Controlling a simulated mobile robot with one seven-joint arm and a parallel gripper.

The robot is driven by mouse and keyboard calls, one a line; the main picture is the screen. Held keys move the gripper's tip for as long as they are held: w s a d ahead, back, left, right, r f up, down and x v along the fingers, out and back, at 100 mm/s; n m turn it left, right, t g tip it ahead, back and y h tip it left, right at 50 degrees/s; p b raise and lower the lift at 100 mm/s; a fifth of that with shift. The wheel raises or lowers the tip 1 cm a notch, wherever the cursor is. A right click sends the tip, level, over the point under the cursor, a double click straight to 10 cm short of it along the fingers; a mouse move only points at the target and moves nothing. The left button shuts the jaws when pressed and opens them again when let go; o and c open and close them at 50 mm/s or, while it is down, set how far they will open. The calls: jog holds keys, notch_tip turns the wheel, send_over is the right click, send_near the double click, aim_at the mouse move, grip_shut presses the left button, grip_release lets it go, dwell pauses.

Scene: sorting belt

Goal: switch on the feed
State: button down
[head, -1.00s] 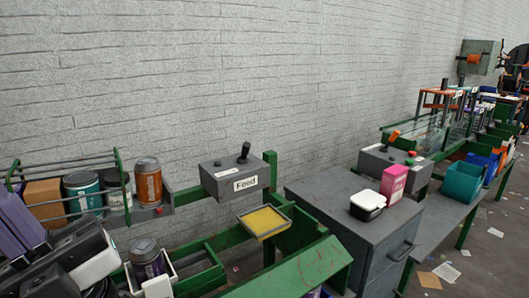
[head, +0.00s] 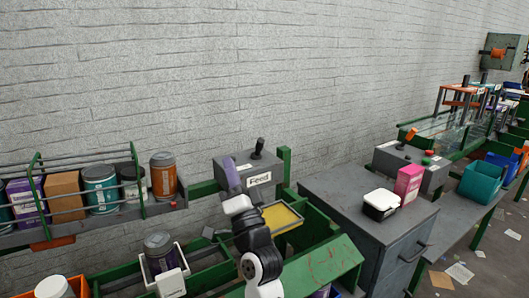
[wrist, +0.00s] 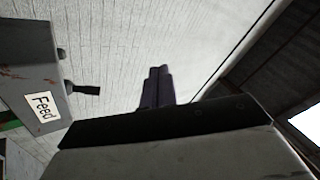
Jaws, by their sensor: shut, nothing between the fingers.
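The feed control is a grey box (head: 271,165) with a white "Feed" label (head: 259,180) on its front. A dark lever (head: 258,148) stands on its top, tilted a little to the right. My gripper (head: 231,170) is shut and empty, its purple fingers pointing up in front of the box's left part, left of the lever. In the wrist view the box (wrist: 25,62) is at the left, with the lever (wrist: 84,89) sticking out toward the shut fingers (wrist: 157,75). The lever and fingers appear apart.
A rack (head: 110,208) with several cans and boxes is at the left. A yellow tray (head: 281,217) sits right of my arm, below the box. A second lever box (head: 387,160) stands behind.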

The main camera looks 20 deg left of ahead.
aim_at(262, 147)
jog(key=w+d+f+m+h, duration=0.1)
jog(key=w+d+f+m, duration=0.1)
jog(key=w+d+f, duration=0.1)
jog(key=w+d+f+m+h, duration=0.1)
jog(key=w+d+f+m, duration=0.2)
jog(key=f, duration=0.1)
jog(key=w+d+f+m+h, duration=0.1)
jog(key=w+d+f+m, duration=0.2)
jog(key=shift+w+f+g+h, duration=0.15)
jog(key=shift+f+g+h, duration=0.15)
jog(key=shift+g, duration=0.1)
jog(key=shift+a+r, duration=0.1)
jog(key=shift+w+a+r+p, duration=0.15)
jog(key=shift+p, duration=0.15)
jog(key=p+x, duration=0.3)
jog(key=x, duration=1)
jog(key=shift+w+a+r, duration=0.1)
jog(key=shift+w+r, duration=0.05)
jog(key=shift+w, duration=0.05)
jog(key=shift+w+r+p, duration=0.1)
jog(key=shift+p, duration=0.3)
